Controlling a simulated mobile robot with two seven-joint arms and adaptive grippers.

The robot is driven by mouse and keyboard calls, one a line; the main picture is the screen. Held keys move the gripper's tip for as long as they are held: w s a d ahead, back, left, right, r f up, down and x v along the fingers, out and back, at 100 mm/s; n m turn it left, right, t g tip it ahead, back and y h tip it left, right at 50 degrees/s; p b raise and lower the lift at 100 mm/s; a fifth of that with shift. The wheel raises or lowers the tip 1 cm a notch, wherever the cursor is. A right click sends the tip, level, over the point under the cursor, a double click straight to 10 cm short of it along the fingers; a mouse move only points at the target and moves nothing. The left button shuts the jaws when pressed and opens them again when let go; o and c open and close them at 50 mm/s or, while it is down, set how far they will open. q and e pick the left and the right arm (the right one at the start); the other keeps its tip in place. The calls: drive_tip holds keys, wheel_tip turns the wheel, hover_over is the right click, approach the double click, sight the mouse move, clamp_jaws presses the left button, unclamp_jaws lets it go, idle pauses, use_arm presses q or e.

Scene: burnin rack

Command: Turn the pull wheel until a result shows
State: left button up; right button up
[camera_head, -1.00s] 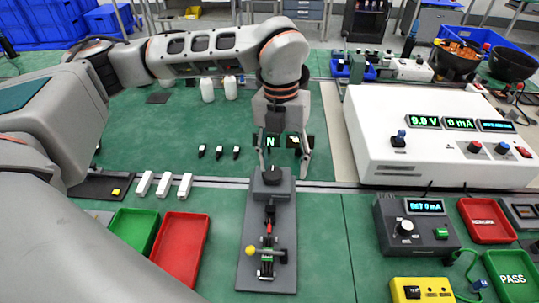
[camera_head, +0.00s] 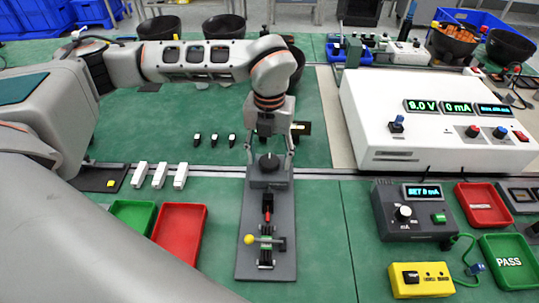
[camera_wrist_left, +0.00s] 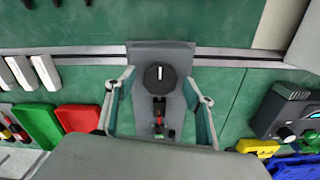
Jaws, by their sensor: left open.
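The pull wheel is a round black knob (camera_head: 269,162) with a white line mark, on the far end of a grey pull fixture (camera_head: 250,220). In the left wrist view the wheel (camera_wrist_left: 159,76) sits between my fingers, its white line pointing up and down. My left gripper (camera_head: 269,153) is open, one finger on each side of the wheel, with gaps. Nearer on the fixture are a red-tipped part (camera_head: 267,208) and a clamp lever with a yellow ball (camera_head: 249,239). The fixture's readout is hidden behind my gripper. My right gripper is not in view.
A white power supply (camera_head: 430,125) stands at the right, with a grey meter box (camera_head: 412,222) and a yellow box (camera_head: 420,281) nearer. Red (camera_head: 180,232) and green (camera_head: 133,214) trays lie left of the fixture. Several white pieces (camera_head: 160,175) lie behind them.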

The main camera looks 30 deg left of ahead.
use_arm(q)
drive_tip(key=c, duration=1.1)
drive_tip(key=shift+m, duration=0.3)
drive_tip(key=m+p, duration=0.1)
drive_tip(key=m, duration=0.2)
drive_tip(key=shift+r+m, duration=0.1)
drive_tip(key=shift+m, duration=0.2)
drive_tip(key=m+p, duration=0.1)
drive_tip(key=m, duration=0.9)
drive_tip(key=shift+p, duration=0.3)
drive_tip(key=shift+m+p, duration=0.4)
drive_tip(key=shift+m, duration=1.9)
